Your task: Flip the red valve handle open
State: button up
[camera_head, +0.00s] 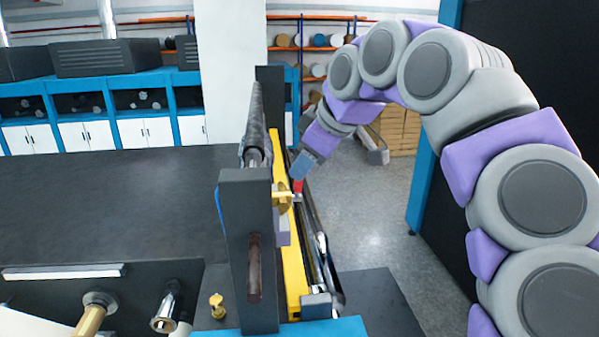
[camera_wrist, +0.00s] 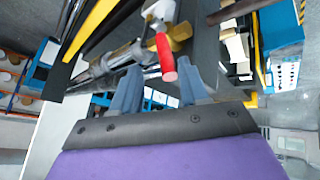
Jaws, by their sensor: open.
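The red valve handle (camera_head: 298,187) shows as a small red patch beside the yellow beam, just below my gripper (camera_head: 303,168) in the head view. In the wrist view the red handle (camera_wrist: 166,58) is a rounded lever, with its tip pointing toward my gripper (camera_wrist: 158,68). The two blue-grey fingers are apart, with the handle's tip in the gap between them as seen; I cannot tell whether either finger touches it. A brass fitting (camera_wrist: 181,33) and a silver valve part (camera_wrist: 158,12) sit at the handle's far end.
A dark upright frame post (camera_head: 248,250) and a long yellow beam (camera_head: 295,265) stand left of my gripper. A dark roller (camera_head: 254,120) runs along the machine. A wide dark table (camera_head: 120,200) lies to the left. Open grey floor (camera_head: 385,215) lies to the right.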

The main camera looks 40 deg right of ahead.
jog(key=v, duration=0.7)
jog(key=shift+r, duration=0.2)
jog(key=shift+s+a, duration=0.1)
jog(key=shift+s, duration=0.05)
dwell(0.4)
